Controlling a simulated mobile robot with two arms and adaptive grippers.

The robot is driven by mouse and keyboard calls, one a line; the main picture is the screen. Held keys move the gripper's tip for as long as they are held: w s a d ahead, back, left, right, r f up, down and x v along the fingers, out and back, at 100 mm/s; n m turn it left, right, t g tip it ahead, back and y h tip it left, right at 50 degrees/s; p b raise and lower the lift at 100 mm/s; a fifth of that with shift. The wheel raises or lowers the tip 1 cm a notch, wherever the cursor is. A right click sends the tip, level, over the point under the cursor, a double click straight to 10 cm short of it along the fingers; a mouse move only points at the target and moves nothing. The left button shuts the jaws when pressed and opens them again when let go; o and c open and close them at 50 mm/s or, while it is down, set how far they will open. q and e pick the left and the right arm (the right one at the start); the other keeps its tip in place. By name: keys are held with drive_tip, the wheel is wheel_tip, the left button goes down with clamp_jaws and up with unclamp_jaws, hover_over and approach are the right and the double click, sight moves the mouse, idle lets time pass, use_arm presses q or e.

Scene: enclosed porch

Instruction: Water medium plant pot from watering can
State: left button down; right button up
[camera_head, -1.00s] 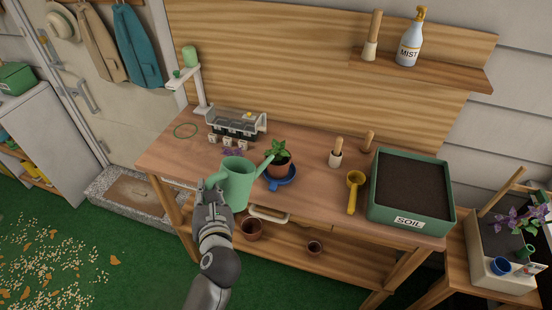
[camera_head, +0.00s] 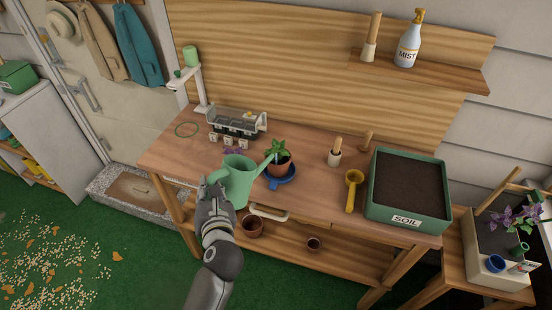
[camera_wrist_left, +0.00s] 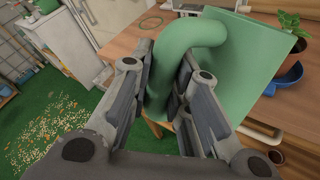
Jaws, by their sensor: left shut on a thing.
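A green watering can (camera_head: 238,180) is at the front edge of the bench, held by my left gripper (camera_head: 213,192). In the left wrist view my left gripper (camera_wrist_left: 165,95) is shut on the can's curved handle (camera_wrist_left: 190,38). The can's spout points right and its tip reaches the plant. I see no water coming out. My right gripper is not in view.
A yellow scoop (camera_head: 353,190) and green soil tray (camera_head: 408,220) lie to the right on the bench (camera_head: 315,202). A seedling tray (camera_head: 240,122) stands behind the can. Empty terracotta pots (camera_head: 253,226) sit on the lower shelf. A spray bottle (camera_head: 409,42) stands on the upper shelf.

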use_arm(q)
drive_tip(key=shift+w+r+p, duration=0.1)
drive_tip(key=shift+r+p, duration=0.4)
drive_tip(key=shift+p, duration=0.15)
drive_tip(key=shift+f, duration=0.2)
drive_tip(key=shift+s+a+f+b, duration=0.15)
drive_tip(key=shift+f+b, duration=0.45)
drive_tip(key=shift+b, duration=0.4)
drive_tip(key=shift+s+d+f+b, duration=0.1)
drive_tip(key=shift+f+b, duration=0.45)
drive_tip(key=shift+b, duration=0.4)
drive_tip(key=shift+a+f+n+t+b, duration=0.1)
drive_tip(key=shift+f+n+t+b, duration=0.25)
drive_tip(key=shift+b, duration=0.25)
drive_tip(key=shift+s+a+f+n+t+b, duration=0.2)
drive_tip(key=shift+f+b, duration=0.45)
drive_tip(key=shift+b, duration=0.5)
drive_tip(key=shift+w+d+f+n+t+b, duration=0.1)
drive_tip(key=shift+f+n+b, duration=0.15)
drive_tip(key=shift+f+b, duration=0.6)
drive_tip(key=shift+r+b, duration=0.25)
drive_tip(key=shift+b, duration=0.1)
